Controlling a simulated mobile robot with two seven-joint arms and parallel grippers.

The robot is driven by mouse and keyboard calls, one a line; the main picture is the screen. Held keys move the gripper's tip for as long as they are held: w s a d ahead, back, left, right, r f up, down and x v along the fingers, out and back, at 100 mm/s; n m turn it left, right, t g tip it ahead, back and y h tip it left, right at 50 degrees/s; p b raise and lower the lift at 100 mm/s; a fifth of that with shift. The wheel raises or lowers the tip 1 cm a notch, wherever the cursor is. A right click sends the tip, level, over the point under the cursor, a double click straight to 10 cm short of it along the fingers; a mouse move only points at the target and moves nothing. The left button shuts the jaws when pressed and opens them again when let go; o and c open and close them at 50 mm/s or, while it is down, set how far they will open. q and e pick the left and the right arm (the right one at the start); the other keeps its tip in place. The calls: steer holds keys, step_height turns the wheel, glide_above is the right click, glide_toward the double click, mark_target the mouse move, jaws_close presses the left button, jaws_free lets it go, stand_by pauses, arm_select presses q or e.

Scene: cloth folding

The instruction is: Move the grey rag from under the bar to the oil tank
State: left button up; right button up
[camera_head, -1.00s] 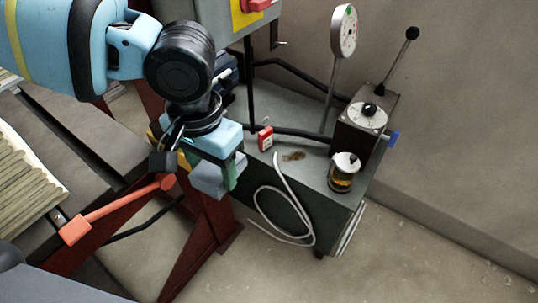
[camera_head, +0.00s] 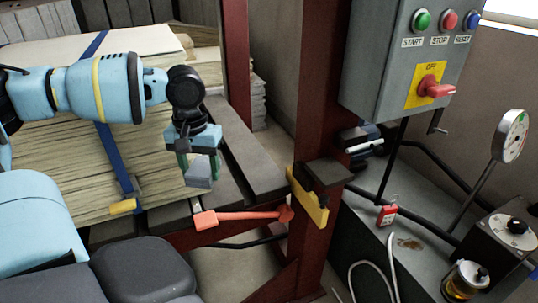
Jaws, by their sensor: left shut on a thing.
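My left gripper (camera_head: 198,156) comes in from the left and points down, shut on the grey rag (camera_head: 199,175). The rag hangs as a small grey block between the fingers, above the dark ledge in front of the stacked sheets. The orange-red bar (camera_head: 245,216) lies below and to the right of the rag, apart from it. The oil tank (camera_head: 375,238) is the dark grey box at the lower right, with a brown stain (camera_head: 409,243) on its top. My right gripper is not in view.
The tank top holds a red padlock (camera_head: 387,214), a dial gauge (camera_head: 511,136) and an amber glass cup (camera_head: 465,281). A control box (camera_head: 400,60) overhangs it.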

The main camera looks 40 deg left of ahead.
mark_target(201, 188)
arm_select(q)
steer(key=shift+s+a+f, duration=0.15)
steer(key=shift+s+f, duration=0.35)
steer(key=shift+f, duration=0.2)
steer(key=shift+s+d+f+n, duration=0.1)
steer(key=shift+s+f+n, duration=0.1)
steer(key=shift+f, duration=0.3)
steer(key=shift+s+d+f+n, duration=0.1)
steer(key=shift+s+f, duration=0.1)
steer(key=shift+f, duration=0.25)
steer(key=shift+w+d+f, duration=0.1)
steer(key=shift+d+f, duration=0.75)
steer(key=shift+d, duration=0.05)
steer(key=w+d+m, duration=0.3)
steer(key=d, duration=0.9)
steer(key=w+d+r+m, duration=0.1)
steer(key=w+d+m, duration=0.3)
steer(key=d, duration=0.9)
steer(key=shift+r+m, duration=0.25)
steer(key=shift+m, duration=0.05)
steer(key=shift+w, duration=0.15)
